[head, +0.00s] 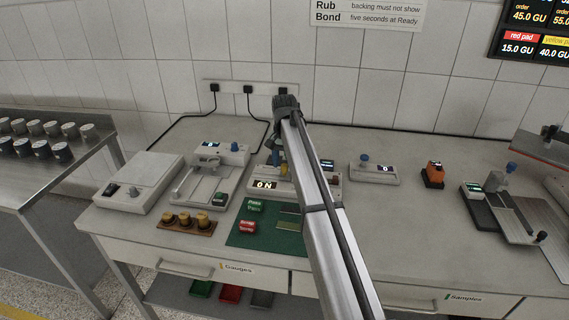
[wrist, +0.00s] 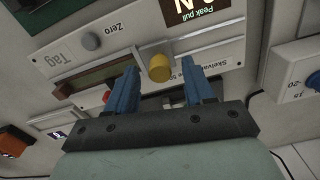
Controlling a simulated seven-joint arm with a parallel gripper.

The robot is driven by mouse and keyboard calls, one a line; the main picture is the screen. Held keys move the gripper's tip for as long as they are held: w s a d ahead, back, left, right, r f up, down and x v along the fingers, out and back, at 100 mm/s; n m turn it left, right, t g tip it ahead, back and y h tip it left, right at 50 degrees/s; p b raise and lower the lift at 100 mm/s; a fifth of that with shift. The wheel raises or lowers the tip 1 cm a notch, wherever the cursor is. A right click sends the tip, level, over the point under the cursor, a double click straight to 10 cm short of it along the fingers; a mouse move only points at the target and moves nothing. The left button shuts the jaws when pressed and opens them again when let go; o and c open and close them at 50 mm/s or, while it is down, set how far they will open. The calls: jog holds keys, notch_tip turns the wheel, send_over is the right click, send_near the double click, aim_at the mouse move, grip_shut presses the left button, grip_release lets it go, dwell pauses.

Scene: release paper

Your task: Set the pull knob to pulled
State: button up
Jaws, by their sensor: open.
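A yellow knob (wrist: 160,67) projects from the front of a pale tester with a "Peak pull" display in the wrist view. It looks like the pull knob, though I cannot read a label for it. My gripper (wrist: 161,72) is open, with one blue finger on each side of the knob in the picture; I cannot tell whether either touches it. A grey knob marked "Zero" (wrist: 90,40) sits left on the same panel. In the head view the tester (head: 264,185) reads "0N" and my arm hides part of it; my gripper (head: 277,157) is there, mostly covered.
A flat scale (head: 140,180) and a lever device (head: 208,180) stand left of the tester. A blue-knobbed unit (head: 375,172) and an orange object (head: 432,175) stand right. A green mat (head: 260,236) lies in front. The bench is clear at front right of my arm.

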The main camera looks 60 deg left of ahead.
jog(key=shift+f, duration=0.35)
grip_shut()
dwell(0.3)
